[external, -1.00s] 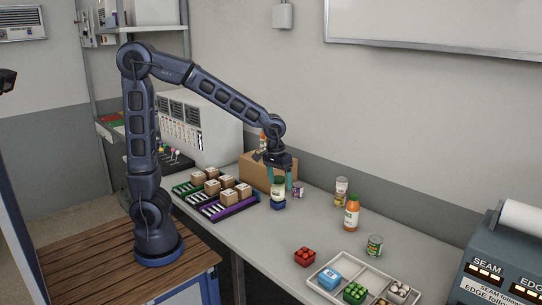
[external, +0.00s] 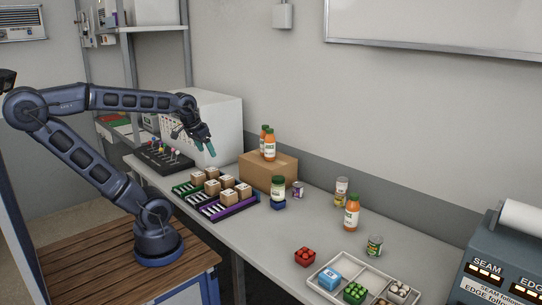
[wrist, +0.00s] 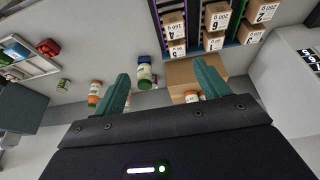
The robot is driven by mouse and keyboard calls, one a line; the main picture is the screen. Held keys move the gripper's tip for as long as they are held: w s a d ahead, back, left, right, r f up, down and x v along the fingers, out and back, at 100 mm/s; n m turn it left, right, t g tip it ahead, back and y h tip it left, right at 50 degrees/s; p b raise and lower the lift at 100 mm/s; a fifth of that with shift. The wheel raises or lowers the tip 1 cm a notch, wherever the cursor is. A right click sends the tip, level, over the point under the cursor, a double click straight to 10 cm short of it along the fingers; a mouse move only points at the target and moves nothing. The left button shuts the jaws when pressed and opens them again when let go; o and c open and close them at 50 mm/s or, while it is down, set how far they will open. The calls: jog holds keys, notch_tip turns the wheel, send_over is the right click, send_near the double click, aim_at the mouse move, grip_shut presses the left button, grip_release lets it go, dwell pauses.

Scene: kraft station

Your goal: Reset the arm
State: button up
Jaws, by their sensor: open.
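My gripper (external: 206,143) is open and empty. It hangs in the air above the back left of the bench, in front of the white cabinet and clear of the objects. In the wrist view its two teal fingers (wrist: 162,86) are spread apart with nothing held between them. My arm is folded back, with its elbow at the far left in the external view.
Below my gripper are trays (external: 232,208) of small cardboard boxes (external: 228,181). A large carton (external: 262,176) carries orange bottles (external: 270,146). Another orange bottle (external: 351,213), cans and a divided white tray (external: 322,290) stand to the right. A white cabinet (external: 222,115) stands behind my gripper.

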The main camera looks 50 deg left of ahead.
jog(key=shift+s+a+f, duration=0.1)
jog(key=shift+s+a, duration=0.5)
jog(key=shift+s, duration=0.2)
